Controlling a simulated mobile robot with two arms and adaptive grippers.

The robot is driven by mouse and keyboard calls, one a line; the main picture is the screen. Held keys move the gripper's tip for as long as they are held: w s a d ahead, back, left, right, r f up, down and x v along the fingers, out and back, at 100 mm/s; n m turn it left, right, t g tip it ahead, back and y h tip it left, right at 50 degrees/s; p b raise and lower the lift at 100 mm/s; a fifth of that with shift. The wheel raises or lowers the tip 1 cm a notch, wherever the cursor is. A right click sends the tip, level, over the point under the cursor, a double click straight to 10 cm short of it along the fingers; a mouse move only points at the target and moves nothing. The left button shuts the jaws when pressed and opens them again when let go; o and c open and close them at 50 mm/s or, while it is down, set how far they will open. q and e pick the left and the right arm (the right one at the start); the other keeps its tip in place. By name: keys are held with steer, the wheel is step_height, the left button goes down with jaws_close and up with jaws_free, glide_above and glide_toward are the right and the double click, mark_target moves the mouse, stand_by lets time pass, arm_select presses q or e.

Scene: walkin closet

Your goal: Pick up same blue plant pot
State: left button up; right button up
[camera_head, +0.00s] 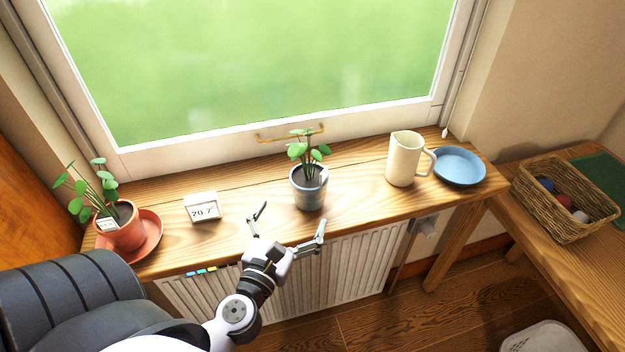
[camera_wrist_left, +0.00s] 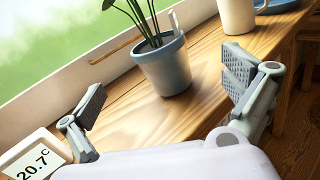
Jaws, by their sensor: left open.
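A blue-grey plant pot (camera_head: 309,192) with a green leafy plant and a small white tag stands upright on the wooden windowsill (camera_head: 350,208), below the window handle. It also shows in the left wrist view (camera_wrist_left: 165,68), ahead of the fingers. My left gripper (camera_head: 291,229) is open and empty at the sill's front edge, with its fingers spread toward the pot. In the left wrist view the two fingers (camera_wrist_left: 163,97) stand to either side, and the pot is beyond them, apart from both. My right gripper is not in view.
A white digital display (camera_head: 203,207) and a terracotta pot (camera_head: 124,228) on a saucer stand left of the pot. A cream pitcher (camera_head: 403,160) and a blue plate (camera_head: 459,167) are to the right. A wicker basket (camera_head: 563,199) sits on a bench. A radiator (camera_head: 335,268) is below the sill.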

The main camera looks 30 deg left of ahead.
mark_target(310, 175)
arm_select(q)
steer(key=p+x, duration=0.2)
steer(key=x, duration=0.4)
steer(key=shift+w+a, duration=0.1)
steer(key=p+x, duration=0.1)
steer(key=x, duration=0.4)
steer(key=shift+w+a+f, duration=0.1)
steer(key=shift+w+a, duration=0.1)
steer(key=shift+a, duration=0.1)
steer(key=shift+w+f, duration=0.15)
steer(key=shift+w, duration=0.1)
steer(key=shift+s, duration=0.1)
steer(key=shift+c, duration=0.3)
steer(key=shift+c, duration=0.7)
steer(key=c, duration=1.6)
